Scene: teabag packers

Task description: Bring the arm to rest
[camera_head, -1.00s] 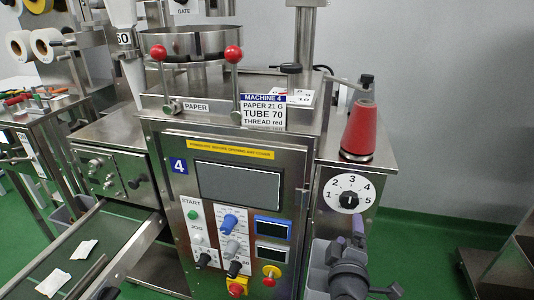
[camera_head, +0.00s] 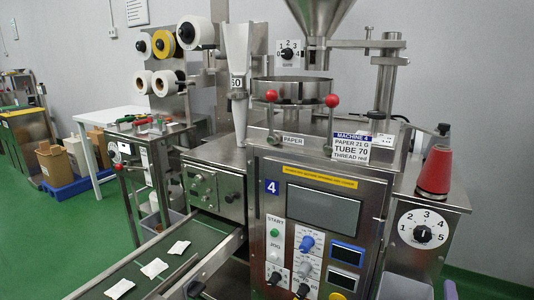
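Only a small purple-grey tip of my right gripper (camera_head: 450,290) shows at the bottom edge, right of machine 4 and below its numbered dial. The rest of that gripper and its arm are outside the picture, so its opening cannot be seen. My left gripper and arm are not in view. Machine 4 (camera_head: 375,215) stands upright in front of me, with a blank screen (camera_head: 322,208), knobs and a green start button (camera_head: 275,232).
Three white packets (camera_head: 154,268) lie on the dark conveyor (camera_head: 205,238) at lower left. A red thread cone (camera_head: 433,172) stands above the dial (camera_head: 422,229). A metal hopper (camera_head: 320,15) rises at the back. A white table (camera_head: 110,115) and open green floor lie left.

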